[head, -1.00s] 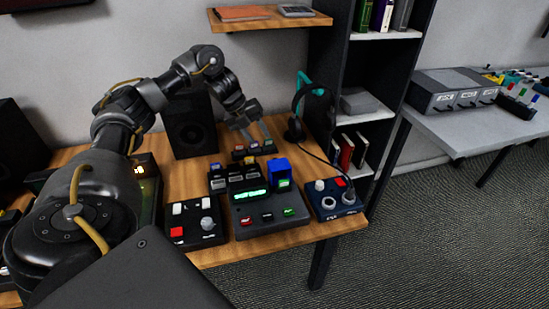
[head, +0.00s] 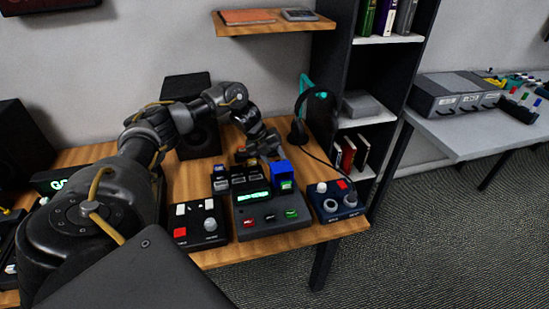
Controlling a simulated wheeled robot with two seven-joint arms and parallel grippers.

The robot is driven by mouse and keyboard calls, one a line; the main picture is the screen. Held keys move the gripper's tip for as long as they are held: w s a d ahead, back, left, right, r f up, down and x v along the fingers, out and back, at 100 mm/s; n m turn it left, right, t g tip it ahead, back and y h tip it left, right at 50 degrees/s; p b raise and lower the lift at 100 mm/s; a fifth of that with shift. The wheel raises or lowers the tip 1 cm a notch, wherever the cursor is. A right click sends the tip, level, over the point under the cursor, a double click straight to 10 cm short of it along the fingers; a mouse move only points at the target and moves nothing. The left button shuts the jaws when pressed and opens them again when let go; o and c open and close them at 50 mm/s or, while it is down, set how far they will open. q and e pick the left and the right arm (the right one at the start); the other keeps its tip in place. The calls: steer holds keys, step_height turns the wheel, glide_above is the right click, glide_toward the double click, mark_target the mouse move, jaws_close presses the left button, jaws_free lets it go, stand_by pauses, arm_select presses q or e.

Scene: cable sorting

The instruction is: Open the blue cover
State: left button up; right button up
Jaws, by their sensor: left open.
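The blue cover (head: 283,168) is a small upright box shape at the back right of the dark control console (head: 268,228). A green-lit block shows on its front, low down. My left gripper (head: 272,157) is open, with its fingers pointing down just behind and left of the blue cover. I cannot tell whether a finger touches the cover. The fingertips are small and partly hidden by the console's parts. My right gripper is not in view.
A button box (head: 197,221) stands left of the console and a dark blue knob box (head: 336,201) stands right. A headset (head: 299,110) on a teal stand is behind. A black speaker (head: 197,140) stands near the wall. A shelf (head: 275,26) hangs above.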

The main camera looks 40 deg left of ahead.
arm_select(q)
jaws_close()
